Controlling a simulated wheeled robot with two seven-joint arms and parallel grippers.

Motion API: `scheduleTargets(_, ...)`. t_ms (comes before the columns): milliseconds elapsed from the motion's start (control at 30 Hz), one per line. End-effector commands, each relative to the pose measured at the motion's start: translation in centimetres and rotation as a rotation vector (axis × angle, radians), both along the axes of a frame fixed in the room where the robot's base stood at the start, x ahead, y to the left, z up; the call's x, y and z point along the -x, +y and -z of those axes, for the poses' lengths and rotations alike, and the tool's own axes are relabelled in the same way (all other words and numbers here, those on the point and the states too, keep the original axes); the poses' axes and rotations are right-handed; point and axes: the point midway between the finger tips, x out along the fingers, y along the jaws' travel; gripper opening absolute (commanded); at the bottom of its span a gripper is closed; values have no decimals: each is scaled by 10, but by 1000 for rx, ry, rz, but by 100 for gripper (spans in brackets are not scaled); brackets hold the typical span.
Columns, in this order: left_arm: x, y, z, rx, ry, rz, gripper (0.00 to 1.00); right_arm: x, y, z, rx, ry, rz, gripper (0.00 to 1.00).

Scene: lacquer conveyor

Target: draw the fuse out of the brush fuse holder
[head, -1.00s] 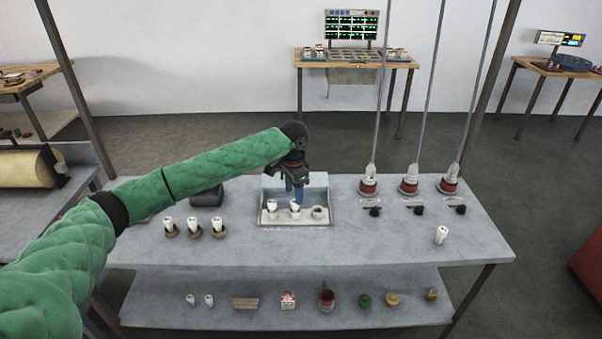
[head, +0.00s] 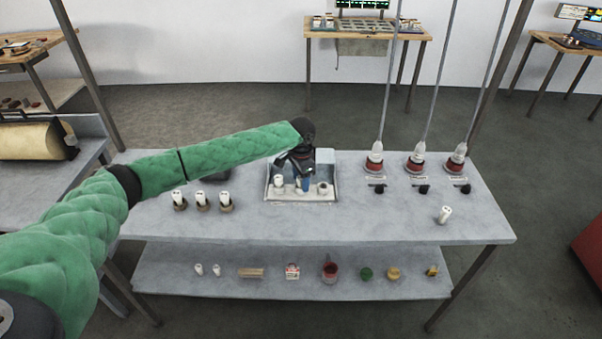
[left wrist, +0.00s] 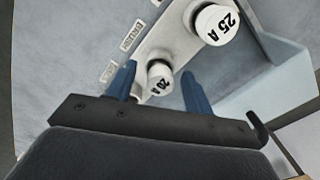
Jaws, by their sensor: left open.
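A pale fuse block (left wrist: 178,42) stands in a shallow tray (head: 332,195) at the back middle of the bench. My left gripper (head: 304,182) is over the block's middle position, pointing down. The right-hand holder (head: 323,188) looks empty. My right gripper is out of view.
Several white fuses (head: 202,201) stand in round holders at the left of the bench. Another white cylinder (head: 444,214) stands at the right. Red-based fittings with rods (head: 374,164) rise at the back right. The bench's front middle is clear.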

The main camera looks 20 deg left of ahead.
Motion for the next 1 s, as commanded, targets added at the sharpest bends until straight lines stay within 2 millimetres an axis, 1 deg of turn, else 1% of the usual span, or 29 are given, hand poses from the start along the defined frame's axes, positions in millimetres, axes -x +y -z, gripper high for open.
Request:
scheduleTargets(200,0,0,1,0,0,0,52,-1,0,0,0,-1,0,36)
scheduleTargets(233,0,0,1,0,0,0,50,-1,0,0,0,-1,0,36)
scheduleTargets(267,0,0,1,0,0,0,44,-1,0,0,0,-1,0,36)
scheduleTargets(300,0,0,1,0,0,0,36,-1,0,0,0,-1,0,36)
scheduleTargets(367,0,0,1,0,0,0,24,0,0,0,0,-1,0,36)
scheduleTargets(400,0,0,1,0,0,0,17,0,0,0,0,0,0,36)
scheduleTargets(467,0,0,0,-1,-1,-1,5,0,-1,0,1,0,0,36)
scheduleTargets(533,-1,1,0,-1,-1,-1,4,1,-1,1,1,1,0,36)
scheduleTargets(567,-1,1,0,-1,-1,-1,25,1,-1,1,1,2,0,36)
scheduleTargets(600,-1,1,0,-1,-2,-2,17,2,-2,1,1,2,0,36)
scheduleTargets(700,-1,1,0,-1,-3,-2,0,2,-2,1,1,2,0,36)
scheduleTargets(767,-2,2,-1,-1,-3,-3,0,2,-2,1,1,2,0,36)
scheduleTargets(867,-2,2,-2,-1,-4,-4,0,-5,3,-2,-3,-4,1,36)
scheduleTargets(1000,-3,3,-6,-1,-6,-4,0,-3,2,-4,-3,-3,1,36)
